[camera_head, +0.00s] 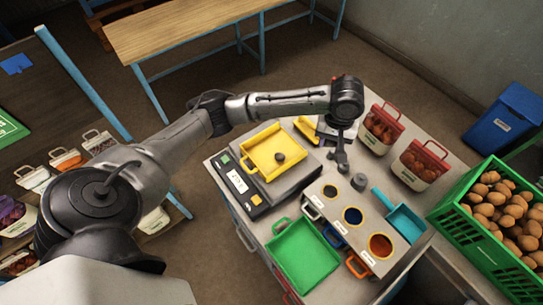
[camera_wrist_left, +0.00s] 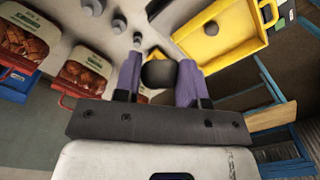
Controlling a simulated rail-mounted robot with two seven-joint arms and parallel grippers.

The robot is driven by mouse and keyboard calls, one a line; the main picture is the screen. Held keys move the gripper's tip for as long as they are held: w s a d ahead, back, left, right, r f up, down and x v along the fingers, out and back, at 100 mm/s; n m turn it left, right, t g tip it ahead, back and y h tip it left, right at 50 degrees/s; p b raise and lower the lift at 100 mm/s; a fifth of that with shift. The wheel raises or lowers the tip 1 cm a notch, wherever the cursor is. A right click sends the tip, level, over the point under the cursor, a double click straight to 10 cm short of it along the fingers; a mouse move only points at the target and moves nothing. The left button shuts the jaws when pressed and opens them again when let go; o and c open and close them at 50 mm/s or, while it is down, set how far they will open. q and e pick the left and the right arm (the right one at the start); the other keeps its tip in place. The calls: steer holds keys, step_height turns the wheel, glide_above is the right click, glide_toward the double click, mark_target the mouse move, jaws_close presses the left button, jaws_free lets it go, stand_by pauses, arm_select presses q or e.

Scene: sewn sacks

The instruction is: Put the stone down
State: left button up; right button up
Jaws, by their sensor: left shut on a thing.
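My left gripper (camera_head: 341,160) is over the table, to the right of the yellow tray. In the left wrist view its purple fingers (camera_wrist_left: 158,80) are shut on a dark, round stone (camera_wrist_left: 159,72). In the head view the held stone is hard to make out from the gripper. Another dark stone (camera_head: 280,157) lies in the yellow tray (camera_head: 258,143), which sits on a scale (camera_head: 238,181). That tray (camera_wrist_left: 237,44) and its stone (camera_wrist_left: 211,28) also show in the left wrist view. My right gripper is not in view.
A grey block with round holes (camera_head: 333,207), a green tray (camera_head: 302,257) and a teal scoop (camera_head: 404,220) stand near the front. Two clear red-trimmed sacks (camera_head: 381,129) stand at the right. A green crate (camera_head: 447,208) of brown potato-like items is further right. Small grey weights (camera_head: 359,182) lie near the gripper.

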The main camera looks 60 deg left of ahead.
arm_select(q)
steer(key=a+f+n+b, duration=0.2)
steer(key=a+f+n, duration=0.4)
steer(key=a+f, duration=0.5)
steer(key=p, duration=0.1)
glide_above(270, 147)
step_height(270, 147, down, 8)
steer(key=shift+r, duration=0.15)
steer(key=shift+f, duration=2)
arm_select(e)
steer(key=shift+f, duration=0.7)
arm_select(q)
steer(key=shift+f, duration=0.1)
steer(key=o, duration=0.9)
step_height(270, 147, up, 12)
steer(key=shift+r, duration=0.15)
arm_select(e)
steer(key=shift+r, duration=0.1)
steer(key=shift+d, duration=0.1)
